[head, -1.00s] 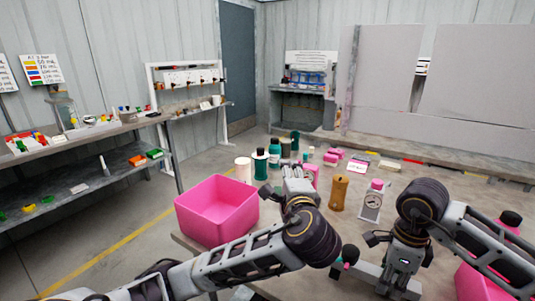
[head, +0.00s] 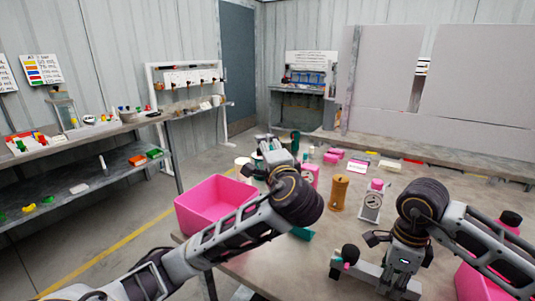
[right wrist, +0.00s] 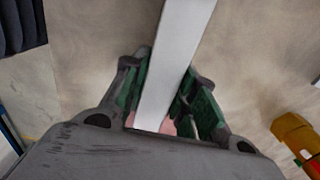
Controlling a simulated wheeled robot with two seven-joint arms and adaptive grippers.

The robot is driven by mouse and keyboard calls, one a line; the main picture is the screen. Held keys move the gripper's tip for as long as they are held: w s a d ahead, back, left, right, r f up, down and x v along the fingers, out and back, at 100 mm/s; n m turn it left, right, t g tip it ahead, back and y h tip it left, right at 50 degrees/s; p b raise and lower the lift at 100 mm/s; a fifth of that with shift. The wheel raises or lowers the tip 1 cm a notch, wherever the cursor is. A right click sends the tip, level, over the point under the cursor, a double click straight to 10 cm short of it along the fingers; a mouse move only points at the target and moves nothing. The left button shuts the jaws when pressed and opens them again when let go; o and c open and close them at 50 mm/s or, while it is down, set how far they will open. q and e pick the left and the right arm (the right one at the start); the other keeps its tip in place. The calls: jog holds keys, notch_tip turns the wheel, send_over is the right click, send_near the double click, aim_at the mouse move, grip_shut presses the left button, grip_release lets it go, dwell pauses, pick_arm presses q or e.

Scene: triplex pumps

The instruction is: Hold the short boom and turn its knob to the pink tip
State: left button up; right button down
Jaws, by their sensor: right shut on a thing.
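The short boom (head: 371,274) is a pale grey bar near the front of the table, and a white bar (right wrist: 178,55) runs between the green finger pads in the right wrist view. My right gripper (head: 388,268) is shut on it. A round black knob (head: 350,252) sits at the boom's left end. A small pink tip (head: 347,266) shows just below the knob; the knob's exact setting is too small to tell. My left gripper (head: 258,155) appears open, fingers apart, near the bottles at the back left, away from the boom.
A pink bin (head: 207,203) stands at the table's left edge, beside my left arm. An orange-brown cylinder (head: 339,192) and a white gauge stand with a pink top (head: 372,203) stand mid-table. Another pink bin (head: 470,281) is at right. A teal piece (head: 302,233) lies beneath my left arm.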

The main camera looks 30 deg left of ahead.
jog(key=c, duration=1.1)
grip_release()
jog(key=shift+o, duration=0.2)
jog(key=shift+r, duration=0.1)
notch_tip(320, 180, up, 12)
notch_tip(320, 180, up, 21)
jog(key=p, duration=2.1)
jog(key=shift+r+p, duration=0.35)
jog(key=shift+p, duration=0.15)
jog(key=shift+f, duration=0.1)
